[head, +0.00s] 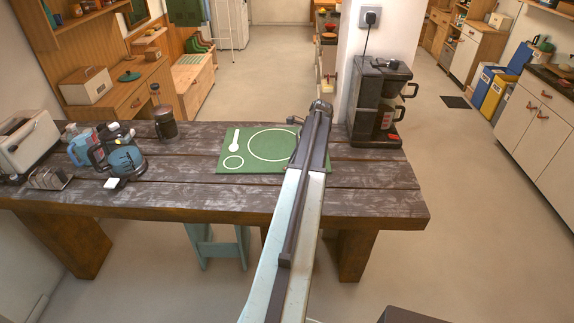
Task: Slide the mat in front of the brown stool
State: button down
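A green mat (262,152) lies flat on the dark wooden table (190,196), with white outlines of a plate, a spoon and a small circle. My arm reaches over the table and covers the mat's right part. My gripper (320,107) is at the arm's far end, beyond the mat's right side; its fingers are too small and hidden to show open or shut. I see no brown stool; a pale blue stool (216,248) is partly under the table's near edge.
A black coffee machine (380,100) stands right of the mat. A blue kettle (123,155), toaster (28,135), toast rack (50,178) and dark jar (165,122) stand to the left. The table's front strip and right corner are bare.

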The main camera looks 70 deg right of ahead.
jog(key=s+d, duration=0.1)
jog(key=d, duration=0.1)
jog(key=s+d, duration=0.1)
jog(key=d, duration=0.1)
jog(key=s+d, duration=0.1)
jog(key=d, duration=0.1)
jog(key=c, duration=1.3)
grip_release()
jog(key=shift+o, duration=0.2)
